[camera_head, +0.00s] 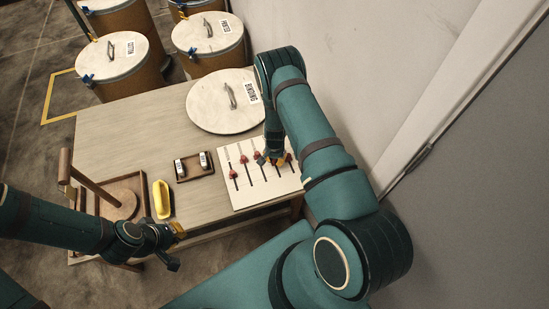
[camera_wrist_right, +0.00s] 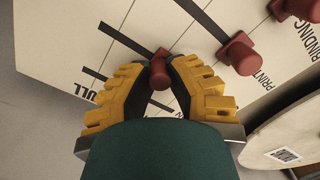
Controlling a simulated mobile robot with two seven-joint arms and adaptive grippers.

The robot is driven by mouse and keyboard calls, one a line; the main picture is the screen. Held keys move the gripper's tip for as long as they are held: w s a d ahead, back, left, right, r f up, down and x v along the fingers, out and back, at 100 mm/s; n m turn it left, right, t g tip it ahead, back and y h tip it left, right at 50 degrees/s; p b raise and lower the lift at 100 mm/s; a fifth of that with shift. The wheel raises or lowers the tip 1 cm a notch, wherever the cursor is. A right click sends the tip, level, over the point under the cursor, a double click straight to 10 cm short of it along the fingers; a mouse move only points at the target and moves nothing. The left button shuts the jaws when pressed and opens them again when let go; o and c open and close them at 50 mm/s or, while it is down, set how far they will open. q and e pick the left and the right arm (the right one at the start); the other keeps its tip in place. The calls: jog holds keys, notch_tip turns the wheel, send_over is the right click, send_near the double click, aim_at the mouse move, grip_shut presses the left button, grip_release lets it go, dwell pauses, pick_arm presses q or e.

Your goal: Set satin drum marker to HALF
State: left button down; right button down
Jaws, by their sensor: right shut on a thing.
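A pale marker board (camera_head: 245,197) lies at the right front of the table, with several dark slots and red sliding knobs. My right gripper (camera_head: 272,158) is over its right part. In the right wrist view the gripper (camera_wrist_right: 160,80) is shut on a red knob (camera_wrist_right: 158,72), which stands partway along its slot. Two more red knobs (camera_wrist_right: 238,54) (camera_wrist_right: 297,8) sit in neighbouring slots. The lettering "ULL" shows near the board's edge; "PRINT" and "RINDING" are at other columns. The held knob's column name is hidden. My left gripper (camera_head: 175,246) is empty and looks open near the table's front.
A large round lid (camera_head: 215,105) with a handle lies behind the board. A small brown tray (camera_head: 195,177) holds two labelled blocks. A yellow object (camera_head: 161,199) and a wooden tray (camera_head: 128,184) are further left. Lidded drums (camera_head: 114,56) stand behind the table. A wall is at right.

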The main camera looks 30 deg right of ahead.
jog(key=c, duration=0.8)
grip_release()
jog(key=shift+c, duration=0.2)
notch_tip(320, 180, up, 12)
jog(key=s+a+r+n+y, duration=0.2)
jog(key=s+a+n, duration=0.3)
jog(key=a, duration=0.5)
jog(key=s+a+r+n+t+y, duration=0.1)
jog(key=s+a+r+n, duration=0.4)
jog(key=s+a, duration=0.5)
jog(key=shift+s+a+r+t+y, duration=0.15)
jog(key=shift+a+r+t+y, duration=0.2)
jog(key=shift+a, duration=0.45)
